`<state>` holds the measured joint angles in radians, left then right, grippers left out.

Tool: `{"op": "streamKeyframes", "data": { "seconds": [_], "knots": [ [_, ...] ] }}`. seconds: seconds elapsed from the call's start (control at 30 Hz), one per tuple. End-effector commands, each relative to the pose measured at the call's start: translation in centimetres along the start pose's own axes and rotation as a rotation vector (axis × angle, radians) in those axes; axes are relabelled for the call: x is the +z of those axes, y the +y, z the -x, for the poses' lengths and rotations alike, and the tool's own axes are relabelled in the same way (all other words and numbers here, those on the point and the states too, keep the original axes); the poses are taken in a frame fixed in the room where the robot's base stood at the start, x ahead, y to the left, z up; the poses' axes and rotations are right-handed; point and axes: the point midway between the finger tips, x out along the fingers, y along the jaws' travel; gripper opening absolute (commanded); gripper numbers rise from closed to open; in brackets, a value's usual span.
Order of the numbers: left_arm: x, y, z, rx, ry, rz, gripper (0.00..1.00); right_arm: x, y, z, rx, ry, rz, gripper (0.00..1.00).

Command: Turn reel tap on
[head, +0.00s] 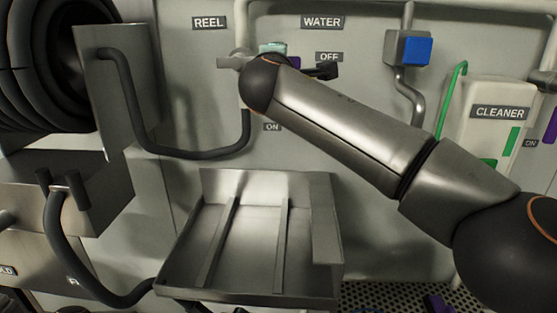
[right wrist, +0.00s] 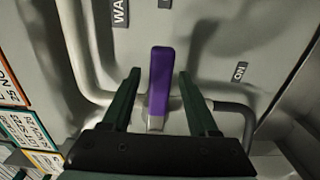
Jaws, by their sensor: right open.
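The reel tap has a purple lever (right wrist: 161,75), seen in the right wrist view between the fingers of my right gripper (right wrist: 158,74). The gripper is open, with one finger on each side of the lever and a gap visible on both sides. In the head view only a bit of the purple lever (head: 294,62) shows behind my right arm, beside the OFF label (head: 328,57). The ON label (head: 272,127) is below the tap. My arm hides most of the tap and gripper there. My left gripper is not in view.
A black hose (head: 190,153) runs from the tap area to the reel (head: 50,65) at left. A steel tray (head: 322,220) stands below. A blue-fronted box (head: 417,51) and a CLEANER container (head: 480,135) are on the right. Pipes run along the wall.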

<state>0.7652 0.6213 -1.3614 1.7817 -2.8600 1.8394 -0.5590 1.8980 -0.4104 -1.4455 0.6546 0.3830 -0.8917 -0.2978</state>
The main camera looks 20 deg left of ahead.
Motion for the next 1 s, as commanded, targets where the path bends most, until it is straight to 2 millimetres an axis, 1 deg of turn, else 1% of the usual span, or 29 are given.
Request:
{"op": "streamKeyframes", "data": {
  "seconds": [0.07, 0.6, 1.0],
  "knots": [
    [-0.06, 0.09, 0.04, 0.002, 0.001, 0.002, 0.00, -0.02, 0.02, 0.02, 0.000, 0.000, 0.000, 0.60],
    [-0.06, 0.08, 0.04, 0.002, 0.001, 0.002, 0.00, 0.00, 0.01, 0.02, 0.000, 0.000, 0.000, 0.00],
    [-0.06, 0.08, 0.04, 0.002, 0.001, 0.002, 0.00, 0.01, -0.01, 0.01, 0.000, 0.000, 0.000, 0.00]
  ]
}}
